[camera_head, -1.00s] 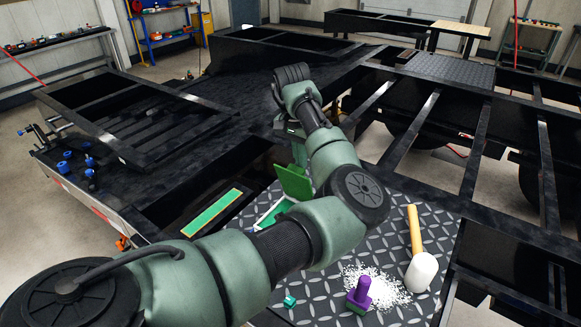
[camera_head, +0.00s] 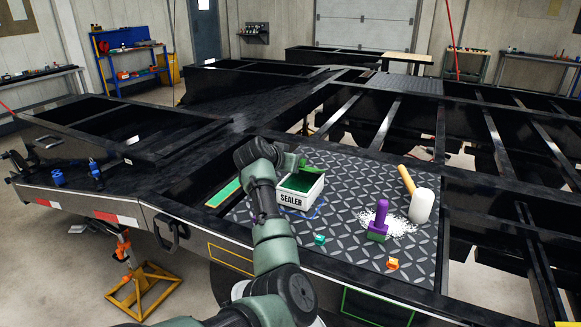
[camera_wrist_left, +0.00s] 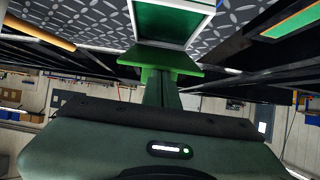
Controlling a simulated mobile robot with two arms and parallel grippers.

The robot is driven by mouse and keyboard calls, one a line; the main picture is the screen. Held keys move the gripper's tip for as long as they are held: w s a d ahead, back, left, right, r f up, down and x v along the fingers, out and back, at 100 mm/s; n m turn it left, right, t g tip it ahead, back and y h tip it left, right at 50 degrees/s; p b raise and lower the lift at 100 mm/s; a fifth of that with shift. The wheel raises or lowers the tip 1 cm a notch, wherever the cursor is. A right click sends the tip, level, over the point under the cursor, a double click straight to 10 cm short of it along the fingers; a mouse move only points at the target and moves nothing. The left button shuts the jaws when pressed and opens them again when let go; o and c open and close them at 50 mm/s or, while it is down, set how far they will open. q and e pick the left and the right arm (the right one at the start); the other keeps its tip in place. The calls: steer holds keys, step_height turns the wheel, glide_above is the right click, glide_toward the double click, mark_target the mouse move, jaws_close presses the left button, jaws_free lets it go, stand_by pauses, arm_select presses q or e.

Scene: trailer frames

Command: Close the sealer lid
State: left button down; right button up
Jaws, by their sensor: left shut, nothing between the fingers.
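The sealer box (camera_head: 292,198) is white, marked SEALER, and stands on the dark diamond-plate mat. Its top is open and shows a green inside. In the left wrist view its rim and green inside (camera_wrist_left: 173,22) are at the top. A green plate (camera_wrist_left: 160,58), seemingly the lid, shows foreshortened at the near side of the box. In the head view only a small green piece (camera_head: 302,163) shows behind the box. My left gripper (camera_wrist_left: 160,78) is shut and empty, with its fingers close to the green plate; contact is unclear. My right gripper is out of view.
A purple-handled stamp (camera_head: 380,215) stands beside white granules (camera_head: 398,226). A white-headed mallet (camera_head: 422,205) lies to their right. Small teal (camera_head: 320,239) and orange (camera_head: 393,264) pieces lie near the front. A green strip (camera_head: 222,194) lies left of the mat.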

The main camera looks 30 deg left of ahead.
arm_select(q)
steer(key=shift+s+d+f+t+b, duration=0.1)
steer(key=shift+s+f+t+b, duration=0.15)
steer(key=shift+f+t+b, duration=0.45)
steer(key=shift+s+f+t+b, duration=0.15)
steer(key=shift+s+f+b, duration=0.1)
steer(key=shift+f, duration=0.2)
steer(key=shift+s+f+t+b, duration=0.15)
steer(key=shift+s+f+b, duration=0.1)
steer(key=shift+f, duration=0.2)
steer(key=shift+s+f, duration=0.1)
steer(key=shift+f, duration=0.1)
steer(key=shift+s+f+b, duration=0.2)
steer(key=shift+f+b, duration=0.35)
steer(key=shift+b, duration=0.1)
steer(key=shift+d+r, duration=0.1)
